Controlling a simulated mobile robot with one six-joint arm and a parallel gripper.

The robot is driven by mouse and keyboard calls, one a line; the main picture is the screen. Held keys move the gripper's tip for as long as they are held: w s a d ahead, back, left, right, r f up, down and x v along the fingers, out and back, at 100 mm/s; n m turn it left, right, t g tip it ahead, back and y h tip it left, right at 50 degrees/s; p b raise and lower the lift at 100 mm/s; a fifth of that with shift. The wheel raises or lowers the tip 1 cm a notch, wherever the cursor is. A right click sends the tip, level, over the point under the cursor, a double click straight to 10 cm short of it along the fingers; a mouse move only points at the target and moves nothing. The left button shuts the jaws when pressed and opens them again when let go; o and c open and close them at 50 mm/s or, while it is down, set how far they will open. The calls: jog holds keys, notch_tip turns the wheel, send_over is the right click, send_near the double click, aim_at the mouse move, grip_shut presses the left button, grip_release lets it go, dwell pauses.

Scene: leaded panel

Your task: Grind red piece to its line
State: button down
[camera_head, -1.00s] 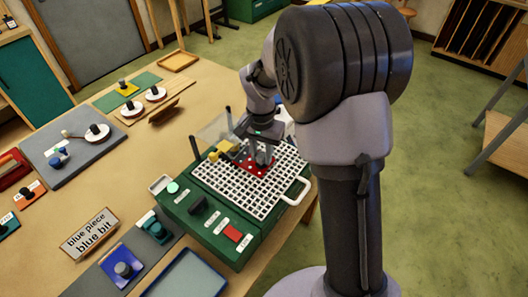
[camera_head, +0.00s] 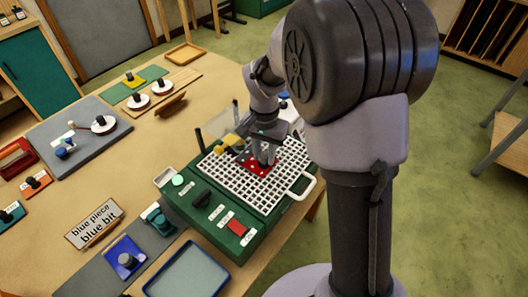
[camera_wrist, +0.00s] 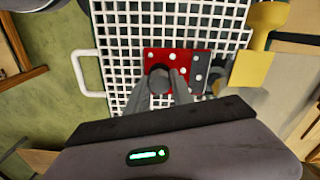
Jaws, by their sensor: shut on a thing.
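The red piece (camera_head: 257,168) lies flat on the white grid of the green grinder (camera_head: 215,215). It also shows in the wrist view (camera_wrist: 153,57), with white dots on it and a grey strip along its right side there. My gripper (camera_head: 264,160) is over the piece. In the wrist view my gripper (camera_wrist: 160,82) has its fingers closed on the dark round knob (camera_wrist: 159,78) on the red piece. The yellow grinder part (camera_wrist: 252,69) stands just right of the piece in the wrist view. The line on the piece cannot be made out clearly.
A white handle (camera_head: 301,187) sticks out from the grid. A sign reading "blue piece blue bit" (camera_head: 94,224), a blue piece with a knob (camera_head: 124,257) and a blue-rimmed tray (camera_head: 187,274) are at the front left. A grey mat (camera_head: 82,135) lies further back.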

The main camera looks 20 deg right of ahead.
jog(key=shift+s+d+b, duration=0.15)
jog(key=shift+s+d, duration=0.4)
jog(key=shift+s, duration=0.2)
jog(key=shift+s+d+b, duration=0.15)
jog(key=shift+s+d, duration=0.35)
jog(key=shift+s, duration=0.2)
jog(key=c, duration=1)
grip_release()
jog(key=shift+c, duration=0.2)
notch_tip(320, 180, up, 18)
jog(key=f+p, duration=0.1)
jog(key=p, duration=0.5)
jog(key=s+a+f+n+t+y+b, duration=0.1)
jog(key=s+a+f+t+b, duration=0.2)
jog(key=s+b, duration=0.3)
jog(key=s+a+f+n+t+y+b, duration=0.1)
jog(key=s+f+b, duration=0.4)
jog(key=s, duration=0.7)
jog(key=a+n+t+b, duration=0.1)
jog(key=a+b, duration=0.1)
jog(key=shift+s+a+t, duration=0.2)
jog(key=shift+a+t, duration=0.1)
jog(key=shift+t, duration=0.1)
